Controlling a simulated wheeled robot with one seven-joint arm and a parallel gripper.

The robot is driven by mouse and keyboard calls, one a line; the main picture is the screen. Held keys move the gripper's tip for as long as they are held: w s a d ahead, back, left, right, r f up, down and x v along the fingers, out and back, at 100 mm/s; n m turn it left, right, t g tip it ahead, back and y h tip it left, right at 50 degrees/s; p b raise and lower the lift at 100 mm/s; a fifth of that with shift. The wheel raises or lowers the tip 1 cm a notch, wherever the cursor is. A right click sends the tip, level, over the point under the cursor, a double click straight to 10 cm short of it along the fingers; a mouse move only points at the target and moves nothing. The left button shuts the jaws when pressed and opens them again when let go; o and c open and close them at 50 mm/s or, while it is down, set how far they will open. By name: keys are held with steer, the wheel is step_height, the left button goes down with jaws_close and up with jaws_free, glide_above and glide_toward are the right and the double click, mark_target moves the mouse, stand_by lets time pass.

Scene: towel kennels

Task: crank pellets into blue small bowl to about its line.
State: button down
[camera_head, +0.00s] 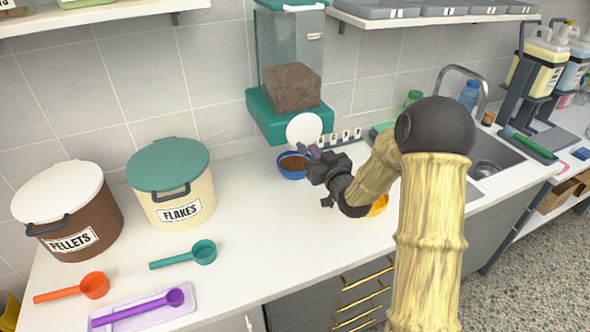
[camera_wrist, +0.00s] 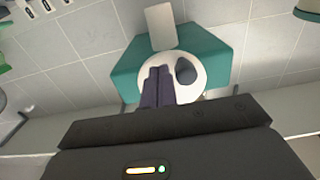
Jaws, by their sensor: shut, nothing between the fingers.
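The blue small bowl (camera_head: 293,172) stands on the counter below the dispenser, with brown pellets (camera_head: 294,163) in it. My gripper partly hides its right side, and I cannot make out its line. The teal dispenser (camera_head: 262,118) hangs on the wall, its clear hopper (camera_head: 291,50) part full of brown pellets. Its white round crank disc (camera_head: 304,129) faces out, and the wrist view shows the disc (camera_wrist: 200,75) with a dark knob (camera_wrist: 186,71). My gripper (camera_head: 314,152) is shut and empty, its fingertips in front of the disc's lower part, just left of the knob in the wrist view (camera_wrist: 158,72).
Pellets bin (camera_head: 98,215) and flakes bin (camera_head: 185,197) stand on the left. Orange (camera_head: 92,286), teal (camera_head: 203,252) and purple (camera_head: 174,298) scoops lie in front. A yellow item (camera_head: 378,206) shows behind my arm. The sink (camera_head: 488,150) is right.

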steer(key=shift+s+d, duration=0.1)
steer(key=b+v, duration=0.2)
steer(key=v, duration=0.5)
stand_by(0.5)
stand_by(0.4)
steer(key=s+m+p, duration=0.1)
steer(key=m+p, duration=0.1)
steer(key=m, duration=0.1)
steer(key=m+p, duration=0.3)
steer(key=s+d+m+p, duration=0.1)
steer(key=m+p, duration=0.1)
steer(key=m, duration=0.1)
steer(key=shift+s+r, duration=0.1)
steer(key=shift+s, duration=0.2)
steer(key=shift+w, duration=0.15)
steer(key=shift+p+x, duration=0.4)
steer(key=shift+x, duration=5.2)
